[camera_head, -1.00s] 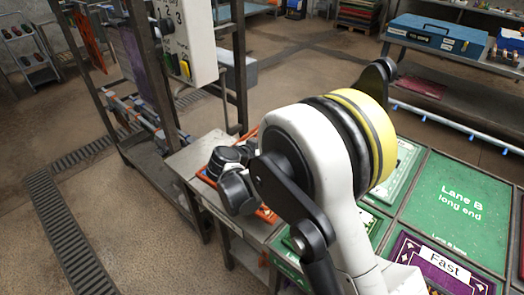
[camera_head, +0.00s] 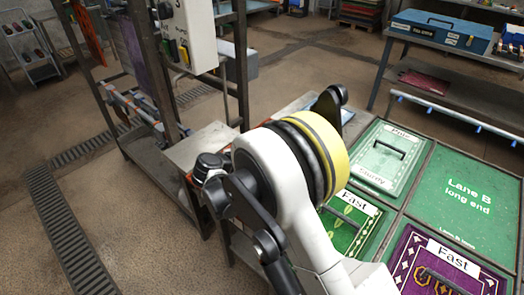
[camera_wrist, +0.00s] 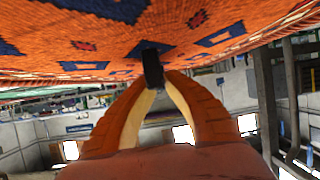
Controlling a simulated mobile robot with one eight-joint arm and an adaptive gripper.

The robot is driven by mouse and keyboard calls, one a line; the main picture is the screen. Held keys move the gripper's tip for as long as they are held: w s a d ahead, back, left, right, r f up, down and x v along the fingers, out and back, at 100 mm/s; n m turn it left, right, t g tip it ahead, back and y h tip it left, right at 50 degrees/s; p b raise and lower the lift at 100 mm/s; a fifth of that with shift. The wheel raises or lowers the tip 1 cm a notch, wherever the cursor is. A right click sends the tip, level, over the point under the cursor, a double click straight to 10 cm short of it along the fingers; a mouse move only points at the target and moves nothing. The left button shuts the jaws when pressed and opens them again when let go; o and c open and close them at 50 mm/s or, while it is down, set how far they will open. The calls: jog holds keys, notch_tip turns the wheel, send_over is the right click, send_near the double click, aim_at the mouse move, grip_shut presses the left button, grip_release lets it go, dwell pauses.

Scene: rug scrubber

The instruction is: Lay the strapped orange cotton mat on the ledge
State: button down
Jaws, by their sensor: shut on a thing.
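The orange mat (camera_wrist: 110,35), with dark blue and red patterns and a light fringe, fills the top of the wrist view. My gripper (camera_wrist: 153,82) is shut on a short black strap (camera_wrist: 152,66) at the mat, its two orange fingers meeting there. In the head view my arm hides the gripper and nearly all of the mat. A bare grey metal surface (camera_head: 202,144), which may be the ledge, shows left of my arm. I cannot tell whether the mat touches it.
The green Lane B panel (camera_head: 468,195) is bare. A dark frame with a white control box (camera_head: 190,35) stands behind the grey surface.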

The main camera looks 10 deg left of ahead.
jog(key=shift+f, duration=0.45)
jog(key=shift+f+b, duration=0.25)
jog(key=shift+b, duration=0.1)
jog(key=c, duration=1.5)
grip_release()
jog(key=shift+s+a+b, duration=0.15)
jog(key=shift+s+a, duration=0.4)
jog(key=shift+s, duration=0.5)
jog(key=shift+s+a+b, duration=0.2)
jog(key=shift+s+a, duration=0.35)
jog(key=shift+s, duration=0.45)
jog(key=shift+s+a+b, duration=0.15)
jog(key=shift+s+a, duration=0.4)
jog(key=shift+s, duration=0.5)
jog(key=shift+r, duration=0.1)
jog(key=shift+r+p, duration=2.2)
jog(key=shift+r, duration=1.75)
